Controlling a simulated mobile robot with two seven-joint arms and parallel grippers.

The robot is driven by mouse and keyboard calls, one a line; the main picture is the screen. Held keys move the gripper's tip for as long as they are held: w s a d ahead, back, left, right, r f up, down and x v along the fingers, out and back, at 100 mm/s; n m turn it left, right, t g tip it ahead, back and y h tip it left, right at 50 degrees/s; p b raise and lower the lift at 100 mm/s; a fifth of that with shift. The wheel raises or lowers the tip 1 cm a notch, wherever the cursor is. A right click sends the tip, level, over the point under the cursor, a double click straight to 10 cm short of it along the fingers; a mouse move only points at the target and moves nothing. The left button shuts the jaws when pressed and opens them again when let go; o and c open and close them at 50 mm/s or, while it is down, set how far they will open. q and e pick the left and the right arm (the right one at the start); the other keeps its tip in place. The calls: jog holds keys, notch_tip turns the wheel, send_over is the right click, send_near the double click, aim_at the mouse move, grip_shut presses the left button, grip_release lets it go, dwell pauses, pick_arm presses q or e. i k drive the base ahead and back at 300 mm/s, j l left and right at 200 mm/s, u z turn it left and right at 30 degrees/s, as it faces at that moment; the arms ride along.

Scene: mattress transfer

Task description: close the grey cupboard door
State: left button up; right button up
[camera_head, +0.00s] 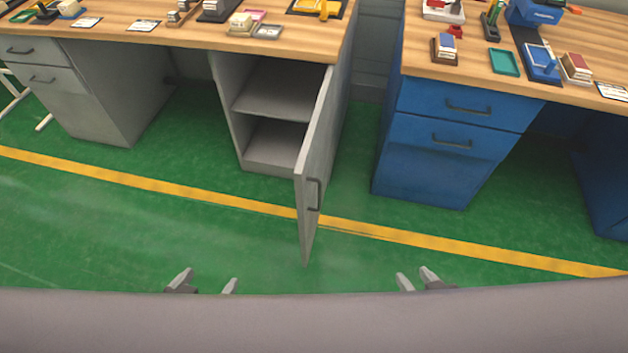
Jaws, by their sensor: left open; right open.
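The grey cupboard door (318,155) stands wide open, swung out toward me from the right side of the grey cupboard (226,110). Its dark handle (312,194) is on the door's right-hand face, near the free edge. The cupboard's inside shows a shelf (285,88) and looks empty. My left gripper (205,284) is open and empty at the bottom of the view, left of the door. My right gripper (415,281) is open and empty at the bottom, right of the door. Both are apart from the door; only their fingertips show.
A blue drawer cabinet (440,155) stands right of the door, with a gap of green floor between. Wooden worktops (190,38) above carry several small items. A yellow line (150,185) crosses the green floor (110,230), which is clear in front of the cupboards.

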aim_at(311, 174)
jog(key=l+u, duration=0.1)
jog(key=l, duration=0.15)
jog(key=i+l+u, duration=0.15)
jog(key=l, duration=0.15)
jog(key=i+l+u, duration=0.15)
jog(key=l, duration=0.15)
jog(key=i+l+u, duration=0.15)
jog(key=l, duration=0.15)
jog(key=k+u, duration=0.1)
jog(key=u, duration=0.6)
